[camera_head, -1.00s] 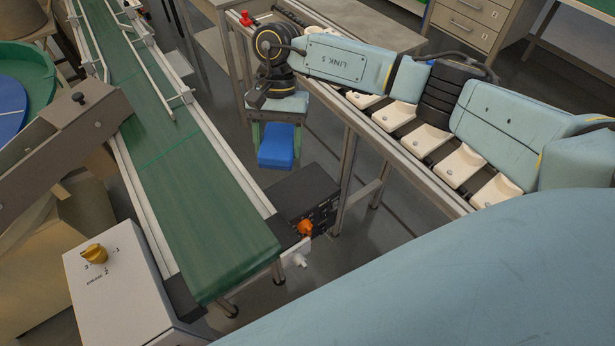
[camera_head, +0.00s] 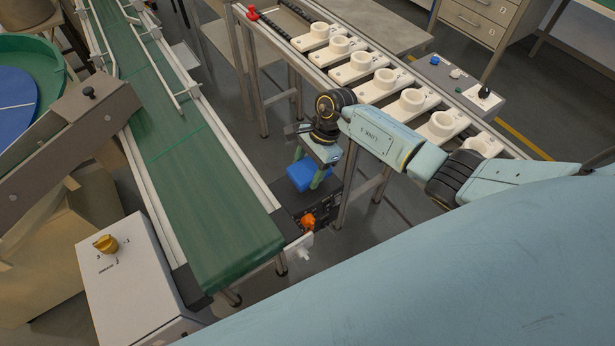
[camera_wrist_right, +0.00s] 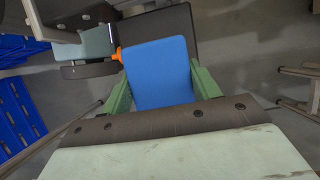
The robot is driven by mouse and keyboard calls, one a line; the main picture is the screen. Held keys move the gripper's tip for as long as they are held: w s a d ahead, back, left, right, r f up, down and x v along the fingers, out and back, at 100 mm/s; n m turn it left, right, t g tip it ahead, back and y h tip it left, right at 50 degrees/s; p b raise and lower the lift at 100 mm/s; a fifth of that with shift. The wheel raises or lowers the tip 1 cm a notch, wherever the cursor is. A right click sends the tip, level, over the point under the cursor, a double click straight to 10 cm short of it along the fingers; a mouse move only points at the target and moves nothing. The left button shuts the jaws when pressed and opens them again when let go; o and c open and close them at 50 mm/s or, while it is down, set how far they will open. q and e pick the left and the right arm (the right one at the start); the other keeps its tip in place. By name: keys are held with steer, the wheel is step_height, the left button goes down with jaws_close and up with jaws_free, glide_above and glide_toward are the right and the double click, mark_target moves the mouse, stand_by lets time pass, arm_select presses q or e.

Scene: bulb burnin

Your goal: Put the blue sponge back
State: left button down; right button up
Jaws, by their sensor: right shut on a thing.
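The blue sponge (camera_head: 303,175) is held below my right gripper (camera_head: 315,171), over the gap between the green conveyor and the fixture rail. In the right wrist view the blue sponge (camera_wrist_right: 160,72) sits between the two green fingers (camera_wrist_right: 159,92), which are shut on its sides. Its broad blue face is turned to the camera. My left gripper is not in view.
A rail with several cream holders (camera_head: 385,84) lies to the right. A white box (camera_head: 135,275) with a yellow knob stands in front.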

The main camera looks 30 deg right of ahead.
mark_target(307, 176)
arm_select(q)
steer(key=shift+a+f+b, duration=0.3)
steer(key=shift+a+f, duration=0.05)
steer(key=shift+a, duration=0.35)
arm_select(e)
steer(key=shift+f, duration=1.75)
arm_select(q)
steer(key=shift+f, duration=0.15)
arm_select(e)
steer(key=shift+f, duration=0.15)
steer(key=o, duration=0.9)
steer(key=shift+r, duration=0.2)
steer(key=p+v, duration=0.1)
steer(key=v, duration=0.9)
steer(key=shift+d+r, duration=0.1)
steer(key=shift+r, duration=0.2)
steer(key=shift+d+r, duration=0.25)
steer(key=shift+r, duration=0.3)
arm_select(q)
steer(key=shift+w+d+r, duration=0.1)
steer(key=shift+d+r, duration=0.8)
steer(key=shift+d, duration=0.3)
